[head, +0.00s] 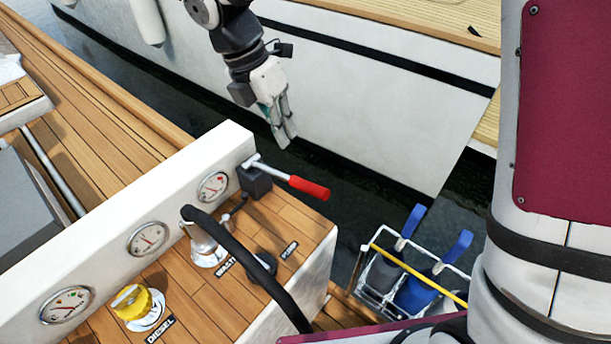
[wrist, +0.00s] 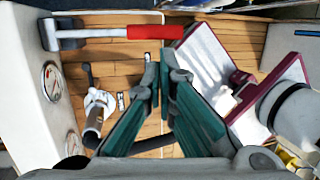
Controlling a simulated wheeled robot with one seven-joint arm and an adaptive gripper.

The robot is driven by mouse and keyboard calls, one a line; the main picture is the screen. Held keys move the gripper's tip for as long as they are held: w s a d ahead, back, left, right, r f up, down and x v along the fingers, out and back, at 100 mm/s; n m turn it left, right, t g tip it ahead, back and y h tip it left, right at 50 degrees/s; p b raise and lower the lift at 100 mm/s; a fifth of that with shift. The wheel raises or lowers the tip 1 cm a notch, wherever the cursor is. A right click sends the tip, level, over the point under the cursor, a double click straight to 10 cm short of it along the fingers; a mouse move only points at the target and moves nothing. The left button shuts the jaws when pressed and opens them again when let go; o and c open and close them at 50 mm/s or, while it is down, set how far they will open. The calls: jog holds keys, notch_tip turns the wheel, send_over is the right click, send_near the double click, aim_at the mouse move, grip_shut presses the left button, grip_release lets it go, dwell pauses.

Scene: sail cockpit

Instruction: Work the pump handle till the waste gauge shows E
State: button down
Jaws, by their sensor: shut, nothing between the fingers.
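The pump handle (head: 308,188) is a red grip on a metal lever from a dark block at the right end of the white panel. It points right, slightly downward; in the wrist view the red grip (wrist: 155,32) lies ahead of the fingertips. My gripper (head: 284,136) hangs above and behind the handle, shut, empty and apart from it; its green-padded fingers also show in the wrist view (wrist: 159,75). Three round gauges sit on the panel: right (head: 213,187), middle (head: 148,239) and left (head: 66,305). I cannot tell which is the waste gauge or read E.
A dark hose (head: 250,262) arches from a fitting (head: 207,245) near the WASTE label (head: 227,266). A yellow cap (head: 133,302) stands by the DIESEL label. A wire basket (head: 372,275) with bottles hangs at right. A white hull (head: 390,110) lies behind my gripper.

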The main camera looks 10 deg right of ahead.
aim_at(309, 185)
jog(key=x, duration=1.4)
jog(key=shift+f, duration=0.1)
